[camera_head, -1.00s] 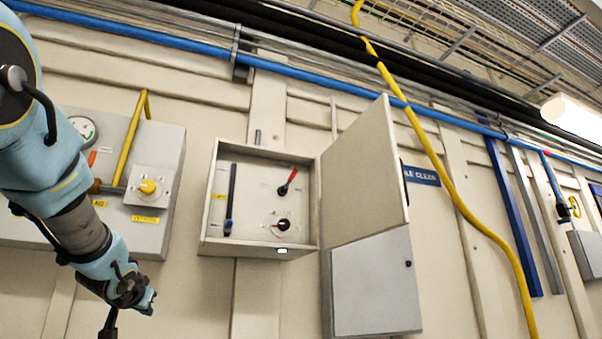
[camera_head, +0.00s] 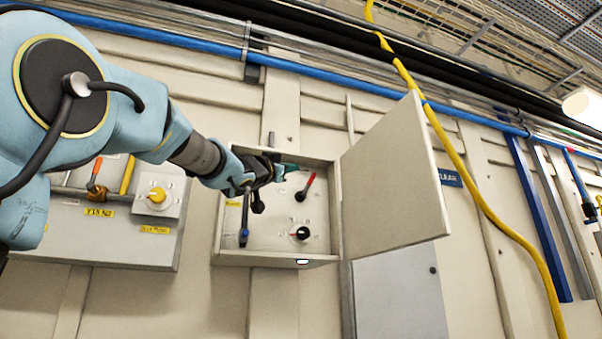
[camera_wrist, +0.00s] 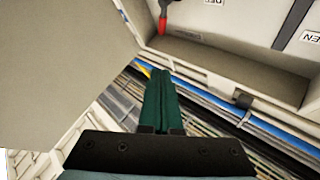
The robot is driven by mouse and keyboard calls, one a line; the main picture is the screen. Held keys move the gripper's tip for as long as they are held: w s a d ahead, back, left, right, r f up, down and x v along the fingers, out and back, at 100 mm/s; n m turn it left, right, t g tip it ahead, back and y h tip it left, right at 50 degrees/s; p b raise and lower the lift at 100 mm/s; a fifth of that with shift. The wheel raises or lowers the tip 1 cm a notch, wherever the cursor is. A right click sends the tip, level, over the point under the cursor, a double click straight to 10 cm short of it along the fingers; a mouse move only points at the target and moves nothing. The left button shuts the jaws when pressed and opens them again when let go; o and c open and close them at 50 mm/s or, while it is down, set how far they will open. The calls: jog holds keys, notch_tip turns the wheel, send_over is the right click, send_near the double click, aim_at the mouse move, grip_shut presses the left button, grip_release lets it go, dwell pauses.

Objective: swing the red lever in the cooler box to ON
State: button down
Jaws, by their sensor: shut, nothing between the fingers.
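The open grey cooler box (camera_head: 275,259) is on the wall, its door (camera_head: 395,185) swung out to the right. Inside, the red lever (camera_head: 308,184) points up and slightly right from its black pivot. In the wrist view the red lever (camera_wrist: 163,20) hangs near the top edge, beyond the box wall (camera_wrist: 225,75). My gripper (camera_head: 292,167) is at the upper part of the box opening, up and left of the lever. Its green fingers are shut and empty in the wrist view (camera_wrist: 161,78), and appear apart from the lever. The ON mark is too small to read.
A black rotary knob (camera_head: 301,234) sits below the lever, and a long dark handle (camera_head: 244,222) stands at the box's left. The door blocks the right side. A grey panel with a yellow knob (camera_head: 157,195) is to the left. A yellow cable (camera_head: 468,190) hangs at right.

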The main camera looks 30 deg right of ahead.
aim_at(313, 174)
jog(key=p+x, duration=0.2)
jog(key=x, duration=0.2)
jog(key=w+f+p+x, duration=0.1)
jog(key=p+x, duration=0.1)
jog(key=x, duration=0.2)
jog(key=f+p+x, duration=0.1)
jog(key=p+x, duration=0.1)
jog(key=x, duration=0.2)
jog(key=shift+w+d+f, duration=0.1)
jog(key=shift+w+f, duration=0.1)
jog(key=shift+w, duration=0.1)
